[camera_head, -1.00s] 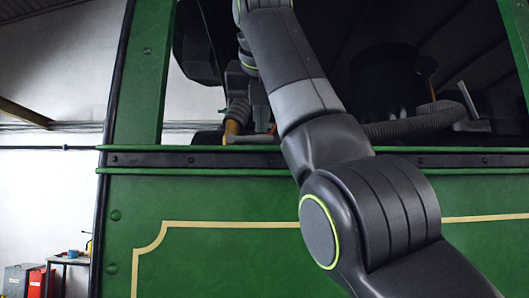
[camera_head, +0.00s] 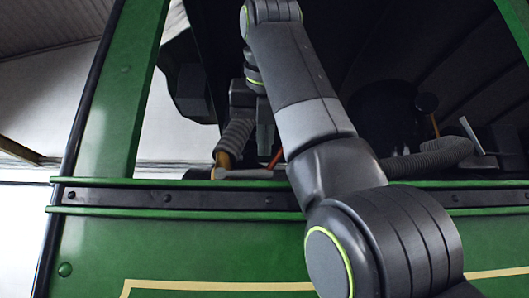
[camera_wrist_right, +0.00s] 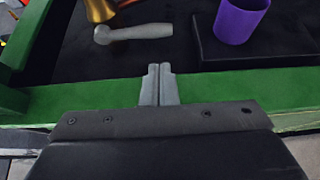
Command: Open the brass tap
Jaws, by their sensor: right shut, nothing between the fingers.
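In the right wrist view, a brass body (camera_wrist_right: 100,9), which looks like the tap, is cut off by the top edge. A grey lever handle (camera_wrist_right: 135,32) lies beside it, pointing right. In the head view, a brass-coloured part (camera_head: 222,159) shows just above the green sill, with a pale bar (camera_head: 245,174) beside it, partly hidden by a ribbed hose. My right gripper (camera_head: 265,137) hangs fingers down just right of it. In the wrist view its fingertips (camera_wrist_right: 159,68) are together and empty, below the lever and apart from it. My left gripper is out of view.
The green sill (camera_head: 170,199) of the cab opening runs below the gripper. A green post (camera_head: 120,95) stands at the left. A purple cup (camera_wrist_right: 241,20) stands on a dark surface right of the lever. A ribbed hose (camera_head: 430,158) and dark fittings lie inside to the right.

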